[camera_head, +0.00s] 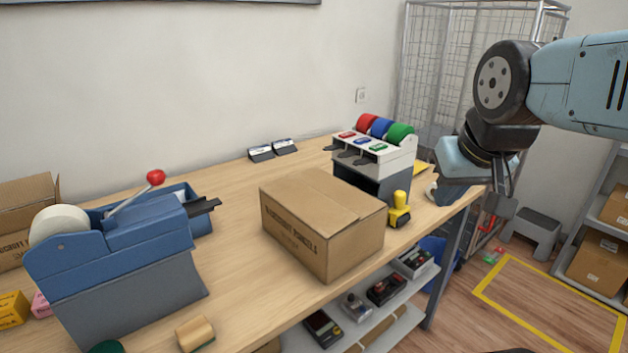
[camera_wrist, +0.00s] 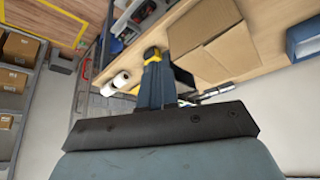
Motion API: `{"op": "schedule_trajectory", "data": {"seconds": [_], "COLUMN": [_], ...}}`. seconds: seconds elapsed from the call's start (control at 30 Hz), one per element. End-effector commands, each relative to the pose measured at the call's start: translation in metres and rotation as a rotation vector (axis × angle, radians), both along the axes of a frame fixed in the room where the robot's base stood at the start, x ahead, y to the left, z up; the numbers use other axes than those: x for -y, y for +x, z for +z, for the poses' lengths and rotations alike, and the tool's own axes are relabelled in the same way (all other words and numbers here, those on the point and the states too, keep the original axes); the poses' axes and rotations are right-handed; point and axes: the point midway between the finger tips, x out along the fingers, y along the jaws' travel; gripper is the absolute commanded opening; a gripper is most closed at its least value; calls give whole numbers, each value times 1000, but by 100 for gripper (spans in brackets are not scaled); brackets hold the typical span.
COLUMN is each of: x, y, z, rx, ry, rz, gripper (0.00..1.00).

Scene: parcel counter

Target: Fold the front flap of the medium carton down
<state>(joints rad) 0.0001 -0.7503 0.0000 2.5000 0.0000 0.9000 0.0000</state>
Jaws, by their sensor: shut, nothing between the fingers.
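The medium carton (camera_head: 315,240) is a brown box with dark print on its long side, on the wooden counter right of the middle. Its top looks closed and flat in the head view, with a seam across it; no flap stands up there. The carton also shows in the wrist view (camera_wrist: 232,52), partly cut off at the top edge. My gripper (camera_head: 503,210) is at the right, past the counter's end, apart from the carton. In the wrist view its fingers (camera_wrist: 154,75) are together and empty, left of the carton.
A blue tape dispenser (camera_head: 125,245) with a red-knobbed lever stands left of the carton. A label dispenser (camera_head: 372,155) with red, blue and green rolls stands behind it. A yellow-handled tool (camera_head: 399,208) stands close at its right. Bare counter (camera_head: 235,265) lies left of the carton.

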Motion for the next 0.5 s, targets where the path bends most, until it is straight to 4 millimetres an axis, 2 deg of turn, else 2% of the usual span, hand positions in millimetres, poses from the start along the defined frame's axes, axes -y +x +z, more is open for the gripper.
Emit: {"op": "schedule_trajectory", "data": {"seconds": [0.27, 0.37, 0.5], "x": [-2, -8, -23], "y": [5, 18, 47], "z": [4, 10, 23], "rx": [-9, -35, -91], "ry": [-8, -28, -72], "rz": [11, 36, 100], "gripper": [0, 0, 0]}}
